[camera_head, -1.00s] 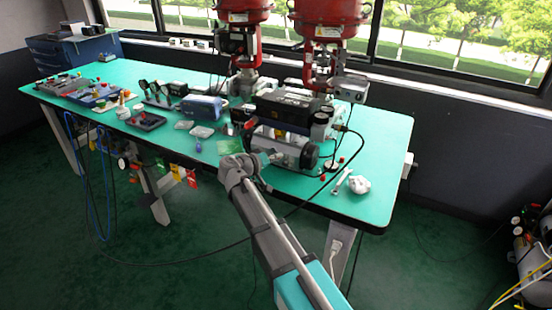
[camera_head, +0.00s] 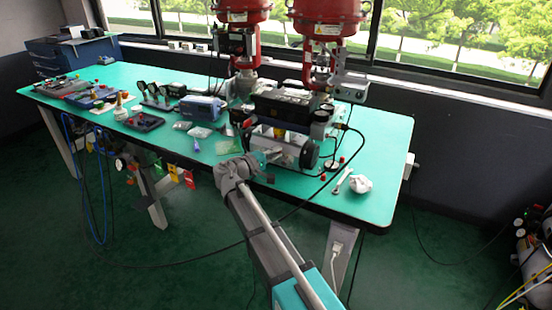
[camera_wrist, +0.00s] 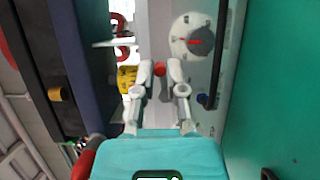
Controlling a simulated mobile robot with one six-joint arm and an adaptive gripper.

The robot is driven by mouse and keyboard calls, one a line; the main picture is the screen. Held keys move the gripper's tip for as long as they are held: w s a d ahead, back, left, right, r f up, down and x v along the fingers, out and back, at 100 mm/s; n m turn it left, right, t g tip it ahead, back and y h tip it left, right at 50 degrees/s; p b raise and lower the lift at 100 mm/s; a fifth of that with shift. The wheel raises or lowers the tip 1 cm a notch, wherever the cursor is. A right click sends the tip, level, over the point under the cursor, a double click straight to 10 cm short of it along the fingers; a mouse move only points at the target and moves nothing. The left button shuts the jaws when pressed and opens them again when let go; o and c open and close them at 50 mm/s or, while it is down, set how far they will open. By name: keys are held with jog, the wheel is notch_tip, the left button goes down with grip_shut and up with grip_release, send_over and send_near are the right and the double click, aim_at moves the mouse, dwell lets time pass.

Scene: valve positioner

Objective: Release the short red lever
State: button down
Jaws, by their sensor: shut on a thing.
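The short red lever (camera_wrist: 160,69) shows in the wrist view as a small red piece between my fingertips, in front of a pale grey housing. My gripper (camera_wrist: 161,75) is shut on it, with the two grey fingers on either side of the red piece. Where the lever joins the housing is hard to make out. In the head view my gripper (camera_head: 266,158) is at the front of the silver cylindrical device (camera_head: 290,149) on the green table. The lever is too small to tell apart there.
A round grey dial with a red mark (camera_wrist: 197,37) is right of my fingers in the wrist view. A black handle (camera_wrist: 208,101) and a yellow part (camera_wrist: 127,77) flank them. A white crumpled item (camera_head: 360,184) lies on the table's right, where the green top (camera_head: 385,150) is largely clear.

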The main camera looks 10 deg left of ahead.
jog(key=n, duration=0.2)
jog(key=n+t+b, duration=0.1)
jog(key=n, duration=0.1)
jog(key=shift+w+a+r, duration=0.1)
jog(key=shift+a+r, duration=0.05)
jog(key=shift+r, duration=0.25)
jog(key=shift+t+h, duration=0.3)
jog(key=c, duration=0.7)
grip_release()
